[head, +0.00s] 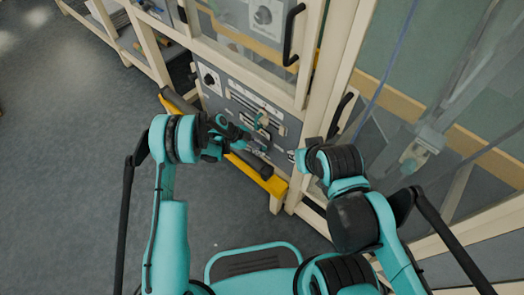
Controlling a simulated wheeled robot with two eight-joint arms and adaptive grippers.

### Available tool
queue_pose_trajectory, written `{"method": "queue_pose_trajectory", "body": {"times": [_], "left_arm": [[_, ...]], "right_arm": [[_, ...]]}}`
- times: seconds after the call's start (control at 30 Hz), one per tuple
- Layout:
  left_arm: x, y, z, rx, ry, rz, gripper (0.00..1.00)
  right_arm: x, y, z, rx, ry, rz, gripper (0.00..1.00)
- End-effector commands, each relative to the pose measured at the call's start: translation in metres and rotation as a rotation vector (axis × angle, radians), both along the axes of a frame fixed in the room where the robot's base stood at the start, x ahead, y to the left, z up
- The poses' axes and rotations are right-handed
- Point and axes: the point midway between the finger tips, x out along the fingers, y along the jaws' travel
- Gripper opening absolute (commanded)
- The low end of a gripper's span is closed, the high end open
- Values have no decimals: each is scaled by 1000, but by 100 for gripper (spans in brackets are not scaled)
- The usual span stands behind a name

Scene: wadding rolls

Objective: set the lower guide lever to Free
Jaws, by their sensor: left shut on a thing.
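The grey control panel (212,101) is set low in the pale-framed machine and carries slots, pale labels and a dial. A small tan-and-teal lever (262,121) stands out from a slot in its middle. My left gripper (246,139) is at the lower part of the panel, just below that lever, and is shut on what seems to be the lower guide lever. The gripper hides most of that lever, and its setting cannot be read. My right gripper (295,156) is by the frame post right of the panel, seen too small to tell its jaws.
A yellow bar (268,180) runs along the front below the panel, close under my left gripper. A black door handle (292,34) is above, another (341,118) to the right. Glass panels stand at the right. The grey floor (70,170) at left is clear.

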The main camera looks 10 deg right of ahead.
Motion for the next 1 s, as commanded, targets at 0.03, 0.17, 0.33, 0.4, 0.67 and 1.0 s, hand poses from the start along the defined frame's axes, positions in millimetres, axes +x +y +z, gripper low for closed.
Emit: {"method": "queue_pose_trajectory", "body": {"times": [0.03, 0.17, 0.33, 0.4, 0.67, 1.0], "left_arm": [[4, 3, 0, -22, 28, 3, 0], [9, 7, 1, -80, 102, 2, 0], [14, 11, 2, -143, 181, 2, 0], [16, 12, 2, -163, 207, 2, 0], [19, 15, 2, -204, 261, 1, 0], [19, 15, 2, -210, 269, 2, 0]], "right_arm": [[0, 0, 0, 0, 0, 0, 27], [0, 0, 0, 0, 0, 0, 27], [0, 0, 0, 0, 0, 0, 27], [0, 0, 0, 0, 0, 0, 27], [0, 0, 0, 0, 0, 0, 27], [0, 0, 0, 0, 0, 0, 27]]}}
